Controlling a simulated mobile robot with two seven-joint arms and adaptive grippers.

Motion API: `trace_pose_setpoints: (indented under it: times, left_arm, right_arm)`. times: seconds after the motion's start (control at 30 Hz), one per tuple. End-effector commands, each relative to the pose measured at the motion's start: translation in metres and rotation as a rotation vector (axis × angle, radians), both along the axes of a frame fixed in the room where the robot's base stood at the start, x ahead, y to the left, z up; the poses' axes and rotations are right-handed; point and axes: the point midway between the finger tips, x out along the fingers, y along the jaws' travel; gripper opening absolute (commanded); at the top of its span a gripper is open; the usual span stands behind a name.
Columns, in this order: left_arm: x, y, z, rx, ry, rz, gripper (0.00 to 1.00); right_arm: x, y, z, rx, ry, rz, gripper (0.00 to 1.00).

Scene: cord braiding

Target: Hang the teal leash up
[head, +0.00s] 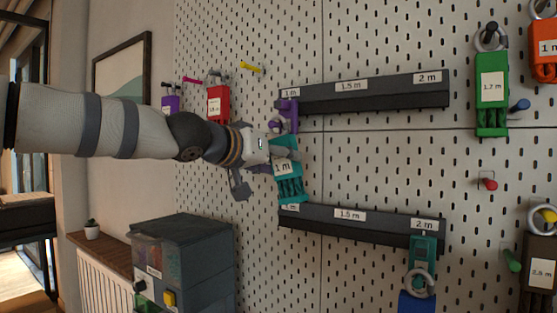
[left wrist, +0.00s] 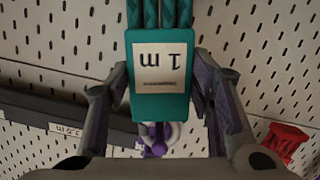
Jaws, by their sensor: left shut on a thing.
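The teal leash (head: 289,188), with a white "1 m" label, hangs in front of the pegboard between the two dark bars. My left gripper (head: 274,160) is shut on its upper end. In the left wrist view the teal leash (left wrist: 160,80) sits between my two fingers, with its teal cords running to the top edge. A pale ring and a purple piece (left wrist: 155,148) show past the leash. A purple piece (head: 288,112) is at the "1 m" end of the upper bar (head: 390,95). I cannot tell whether the ring is around it. My right gripper is out of view.
The lower bar (head: 340,226) has a teal piece (head: 423,250) with a ring at its "2 m" end. A green leash (head: 491,112), red leash (head: 218,103) and purple leash (head: 170,103) hang nearby. Blue (head: 520,105) and red (head: 487,183) pegs are bare. A grey cabinet (head: 185,260) stands below.

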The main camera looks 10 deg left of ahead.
Motion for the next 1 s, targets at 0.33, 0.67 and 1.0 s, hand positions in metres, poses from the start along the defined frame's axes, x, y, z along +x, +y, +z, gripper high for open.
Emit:
trace_pose_setpoints:
  times: [0.33,0.67,1.0]
  left_arm:
    - [-0.0002,0.0002,-0.0016,0.0,-0.002,0.0,0.19]
    - [-0.0004,0.0,-0.0026,-0.001,-0.002,0.0,0.19]
    - [-0.0002,0.0001,-0.0031,-0.001,-0.002,0.0,0.71]
  right_arm:
    - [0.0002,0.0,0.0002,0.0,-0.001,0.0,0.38]
    - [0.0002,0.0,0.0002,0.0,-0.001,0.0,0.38]
    - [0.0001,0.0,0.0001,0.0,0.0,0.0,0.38]
